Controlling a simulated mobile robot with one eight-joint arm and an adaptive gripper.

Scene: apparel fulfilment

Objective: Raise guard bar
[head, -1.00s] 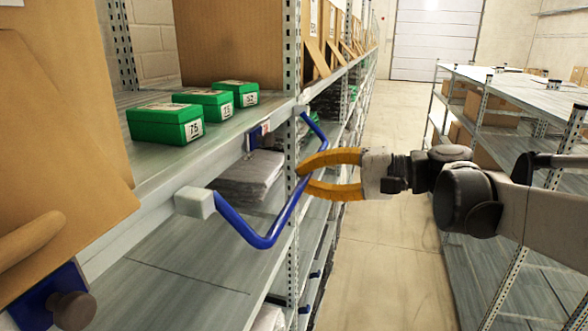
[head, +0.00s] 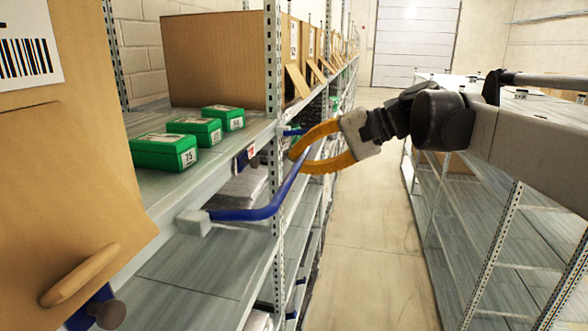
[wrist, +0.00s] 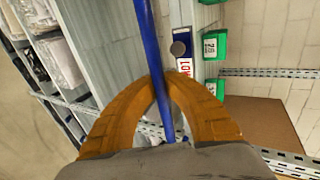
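The guard bar (head: 248,213) is a blue bent tube at the front of the left shelving. Its near end sits in a pale grey bracket (head: 193,222). Its far part is partly hidden behind my gripper. My gripper (head: 292,163) has two orange fingers and reaches in from the right, with the bar's long section between them. In the wrist view, the bar (wrist: 150,38) runs between the fingers, and the fingertips (wrist: 160,76) close in on it from both sides. The bar stands out from the shelf edge, close to shelf level.
Green boxes (head: 165,151) stand on the shelf behind the bar, with a large cardboard box (head: 212,60) farther back. A cardboard piece (head: 75,190) fills the near left. Another rack (head: 470,200) stands on the right. The aisle floor (head: 375,240) between is clear.

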